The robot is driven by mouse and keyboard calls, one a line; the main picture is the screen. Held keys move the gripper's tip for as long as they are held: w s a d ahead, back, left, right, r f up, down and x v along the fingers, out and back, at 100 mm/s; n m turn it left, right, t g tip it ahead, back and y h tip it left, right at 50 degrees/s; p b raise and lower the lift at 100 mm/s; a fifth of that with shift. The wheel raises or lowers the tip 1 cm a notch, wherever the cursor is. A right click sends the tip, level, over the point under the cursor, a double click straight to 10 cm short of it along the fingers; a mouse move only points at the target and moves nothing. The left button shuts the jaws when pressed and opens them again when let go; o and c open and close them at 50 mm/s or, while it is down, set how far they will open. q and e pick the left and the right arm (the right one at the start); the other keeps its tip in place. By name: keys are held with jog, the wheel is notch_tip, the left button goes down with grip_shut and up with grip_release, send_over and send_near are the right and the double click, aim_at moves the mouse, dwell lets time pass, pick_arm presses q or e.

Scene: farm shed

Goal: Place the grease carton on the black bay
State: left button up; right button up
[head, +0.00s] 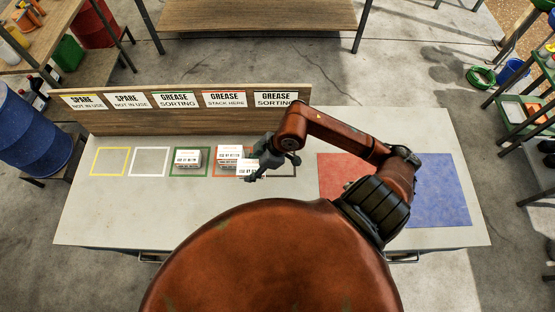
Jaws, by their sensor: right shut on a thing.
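My right gripper (258,163) is shut on a white grease carton (246,169) with dark print. It holds the carton in front of the right side of the red-outlined bay (214,176), near the black bay. The black bay (285,178) is mostly hidden under my right gripper and forearm; only part of its dark outline shows. A white carton (229,154) stands in the red-outlined bay, partly behind the held one. Another carton (187,157) stands in the green-outlined bay (176,174). Whether the held carton touches the table is unclear. My left gripper is out of view.
Yellow (93,163) and white (134,163) outlined bays are empty. A signboard (190,122) with grease and spare labels stands along the back. A red mat (333,168) and a blue mat (442,190) lie at the right. The table's left front (110,215) is clear.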

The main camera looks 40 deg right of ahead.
jog(key=shift+s+d+f, duration=0.2)
jog(key=shift+s+f, duration=0.05)
jog(key=shift+s, duration=0.1)
jog(key=w+d+f, duration=0.1)
jog(key=d+f, duration=0.1)
jog(key=d, duration=0.2)
jog(key=w+d+f, duration=0.1)
jog(key=d+f, duration=0.2)
jog(key=w+d+f, duration=0.1)
jog(key=d+f, duration=0.2)
jog(key=d, duration=0.1)
jog(key=shift+w+d+f, duration=0.2)
jog(key=shift+d, duration=0.15)
jog(key=shift+w+d+f, duration=0.15)
jog(key=shift+d+f, duration=0.45)
jog(key=shift+f, duration=0.1)
jog(key=shift+f+p, duration=0.3)
jog(key=shift+f, duration=1.25)
jog(key=shift+f, duration=0.1)
jog(key=o, duration=1.2)
